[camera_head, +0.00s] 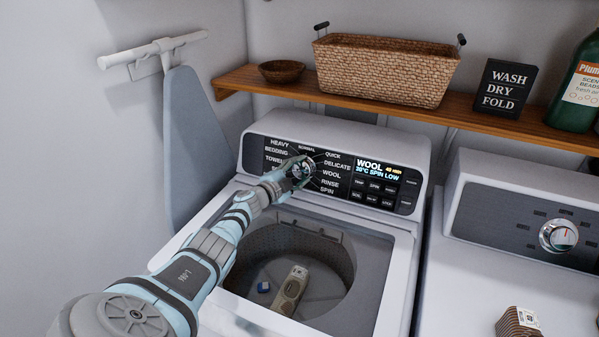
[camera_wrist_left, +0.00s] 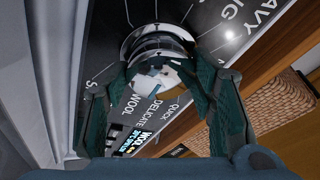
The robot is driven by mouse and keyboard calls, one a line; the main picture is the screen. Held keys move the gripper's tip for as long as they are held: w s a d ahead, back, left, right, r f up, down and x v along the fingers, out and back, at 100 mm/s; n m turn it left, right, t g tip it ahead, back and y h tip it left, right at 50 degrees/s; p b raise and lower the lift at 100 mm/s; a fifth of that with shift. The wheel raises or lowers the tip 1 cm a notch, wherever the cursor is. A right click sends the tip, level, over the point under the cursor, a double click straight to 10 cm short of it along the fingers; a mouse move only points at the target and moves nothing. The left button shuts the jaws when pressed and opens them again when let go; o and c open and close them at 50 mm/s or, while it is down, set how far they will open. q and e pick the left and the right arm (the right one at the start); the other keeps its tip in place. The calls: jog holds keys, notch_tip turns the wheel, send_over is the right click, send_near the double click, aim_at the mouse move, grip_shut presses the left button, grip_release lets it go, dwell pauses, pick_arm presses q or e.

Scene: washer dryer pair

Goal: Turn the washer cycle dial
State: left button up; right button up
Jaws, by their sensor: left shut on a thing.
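The washer cycle dial (camera_head: 303,168) is a round silver knob on the washer's black control panel (camera_head: 405,205). Cycle names such as HEAVY, NORMAL, QUICK, DELICATE, WOOL, RINSE and SPIN ring it. The display (camera_head: 378,171) reads WOOL, 30°C, SPIN LOW. My left gripper (camera_head: 296,172) reaches up to the dial and is shut on it. In the left wrist view the dial (camera_wrist_left: 155,45) sits between the two fingers (camera_wrist_left: 160,85); their tips partly hide its rim. My right gripper is in neither view.
The washer's top opening (camera_head: 300,262) lies below my left arm, with small items inside. A wooden shelf (camera_head: 480,116) above holds a wicker basket (camera_head: 385,70), a bowl (camera_head: 281,71) and a sign (camera_head: 505,88).

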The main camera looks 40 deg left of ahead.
pick_arm(q)
jog(key=shift+r, duration=0.1)
jog(key=o, duration=1.2)
jog(key=shift+w, duration=0.1)
jog(key=shift+s, duration=0.4)
jog(key=s, duration=0.6)
jog(key=shift+s+d+r, duration=0.3)
jog(key=shift+s+d, duration=0.05)
jog(key=shift+s, duration=0.05)
